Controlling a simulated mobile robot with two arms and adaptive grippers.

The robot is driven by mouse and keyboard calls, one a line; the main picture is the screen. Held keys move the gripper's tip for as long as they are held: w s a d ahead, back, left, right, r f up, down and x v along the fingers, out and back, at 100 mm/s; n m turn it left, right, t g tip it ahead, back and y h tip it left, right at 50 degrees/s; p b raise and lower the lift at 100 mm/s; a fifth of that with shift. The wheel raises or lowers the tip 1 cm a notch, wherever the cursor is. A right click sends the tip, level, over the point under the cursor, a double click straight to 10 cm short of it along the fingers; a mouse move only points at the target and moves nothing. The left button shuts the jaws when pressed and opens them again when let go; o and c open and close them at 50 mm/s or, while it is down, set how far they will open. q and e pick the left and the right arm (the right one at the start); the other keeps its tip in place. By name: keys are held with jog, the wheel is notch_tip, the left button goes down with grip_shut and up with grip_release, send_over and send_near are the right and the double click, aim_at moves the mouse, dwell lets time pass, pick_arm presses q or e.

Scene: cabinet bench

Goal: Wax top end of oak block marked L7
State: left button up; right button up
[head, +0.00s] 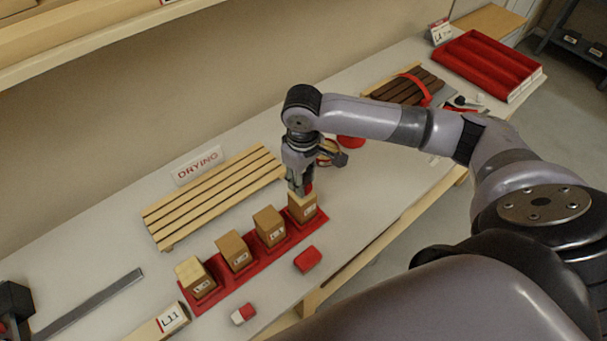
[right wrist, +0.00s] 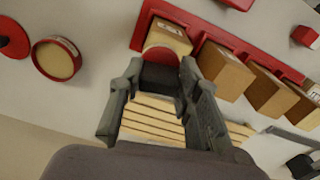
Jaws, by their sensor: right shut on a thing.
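Several oak blocks stand upright in a row on a red rack (head: 235,268), each with a small white label too small to read surely. My right gripper (head: 301,187) points down over the rightmost block (head: 303,212), which has a paler top. It is shut on a small dark and red applicator (right wrist: 163,72), seen between its fingers in the right wrist view. The applicator is at this block's top end; I cannot tell whether it touches. An open round red-rimmed tin (head: 327,154) is partly hidden behind the gripper. My left gripper is not in view.
A slatted rack (head: 215,192) with a DRYING sign (head: 197,166) lies behind the blocks. A red object (head: 308,259) and a red and white piece (head: 243,314) lie in front. A red compartment tray (head: 487,65) stands at the far right.

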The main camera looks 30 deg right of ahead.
jog(key=shift+s+a, duration=0.15)
jog(key=shift+s, duration=0.15)
jog(key=shift+w+r, duration=0.1)
jog(key=shift+r, duration=2.95)
jog(key=shift+r, duration=0.1)
jog(key=shift+r, duration=1.4)
